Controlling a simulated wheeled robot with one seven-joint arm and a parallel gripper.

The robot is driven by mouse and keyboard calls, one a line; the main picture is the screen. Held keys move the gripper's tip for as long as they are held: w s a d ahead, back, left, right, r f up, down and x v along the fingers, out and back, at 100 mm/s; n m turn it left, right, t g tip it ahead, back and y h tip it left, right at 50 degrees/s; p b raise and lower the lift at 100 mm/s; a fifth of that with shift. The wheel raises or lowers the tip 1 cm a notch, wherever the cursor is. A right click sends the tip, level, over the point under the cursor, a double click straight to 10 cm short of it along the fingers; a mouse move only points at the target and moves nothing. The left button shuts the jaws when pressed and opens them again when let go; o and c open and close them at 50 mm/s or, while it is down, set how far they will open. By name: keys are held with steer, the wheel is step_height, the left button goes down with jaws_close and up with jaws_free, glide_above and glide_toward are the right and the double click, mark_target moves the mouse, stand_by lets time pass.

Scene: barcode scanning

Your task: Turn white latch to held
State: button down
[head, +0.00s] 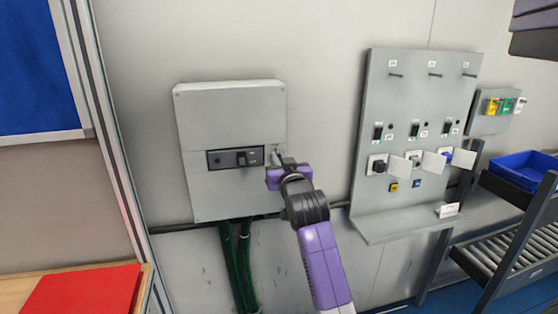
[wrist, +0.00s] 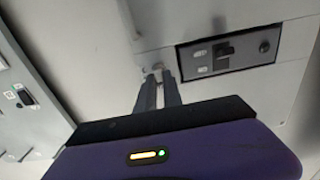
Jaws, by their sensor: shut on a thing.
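A grey wall box (head: 225,110) carries a dark switch strip (head: 222,160) across its middle. My gripper (head: 278,158) is at the box's face, just right of this strip. In the wrist view its two fingers (wrist: 160,77) are close together on a small pale piece, which looks like the white latch (wrist: 153,68). The fingertips hide most of the latch, so its turned position cannot be told. The switch strip also shows in the wrist view (wrist: 235,52), right of the fingers and apart from them.
A grey panel (head: 420,95) with several pegs, dark switches and white flaps stands to the right. Green cables (head: 237,265) run down below the box. A blue bin (head: 525,168) and a roller rack (head: 505,262) are at far right. A red sheet (head: 85,290) lies at lower left.

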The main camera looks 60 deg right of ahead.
steer(key=shift+m, duration=0.3)
steer(key=shift+s+d+f+m+b, duration=0.1)
steer(key=shift+m+b, duration=0.9)
steer(key=shift+m, duration=1.85)
steer(key=shift+s+d+f+m+b, duration=0.15)
steer(key=shift+m+b, duration=0.8)
steer(key=shift+m, duration=1.95)
steer(key=shift+a+f+m+b, duration=0.1)
steer(key=shift+m+b, duration=0.9)
steer(key=shift+m, duration=1.85)
steer(key=shift+d, duration=0.1)
steer(key=c, duration=1.5)
jaws_free()
